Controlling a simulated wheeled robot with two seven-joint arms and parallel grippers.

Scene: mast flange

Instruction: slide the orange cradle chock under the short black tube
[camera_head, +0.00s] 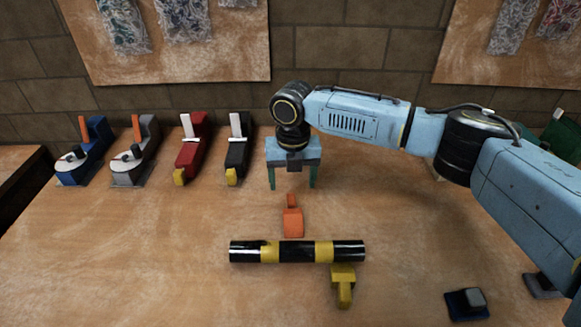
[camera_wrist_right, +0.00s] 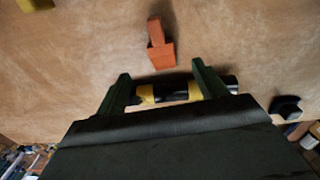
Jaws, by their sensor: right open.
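The orange cradle chock (camera_head: 292,222) lies on the table just behind the tube, with a narrow tab at its far end; a small gap shows between them. The short black tube (camera_head: 297,251) lies crosswise and has yellow bands. My right gripper (camera_head: 292,184) points down behind the chock, its green fingers spread and empty. In the right wrist view the chock (camera_wrist_right: 160,45) is clear of the fingers, and the tube (camera_wrist_right: 180,93) is partly hidden by them. A yellow chock (camera_head: 343,285) sits at the tube's right part. My left gripper is not in view.
Blue, grey, red and black tools (camera_head: 237,150) stand along the wall at the back left. A dark block (camera_head: 467,303) is at the front right. The table (camera_head: 150,250) is bare to the left of the tube. My right arm spans the right side.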

